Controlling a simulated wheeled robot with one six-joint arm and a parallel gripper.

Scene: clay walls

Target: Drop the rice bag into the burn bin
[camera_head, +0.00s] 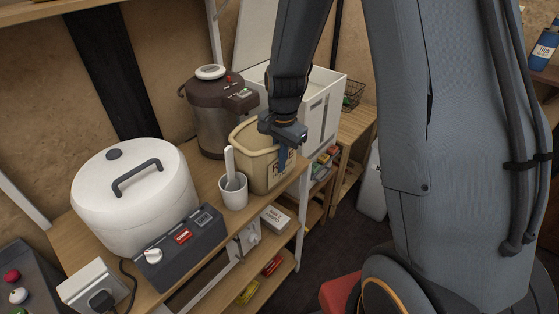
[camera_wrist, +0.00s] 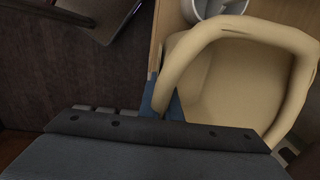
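In the wrist view the bag (camera_wrist: 225,85) fills the right side. There the blue fingers of my gripper (camera_wrist: 165,103) sit close on both sides of the rolled rim and appear shut on it. The bag is upright and seems to rest on the shelf. I cannot make out a burn bin for certain.
A white cup (camera_head: 233,193) with a utensil stands beside the bag. A brown water boiler (camera_head: 212,110) is behind it. A white lidded pot (camera_head: 135,195) and dark control box (camera_head: 183,248) are at left. A red object (camera_head: 338,292) shows low beside my base. Dark floor lies right.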

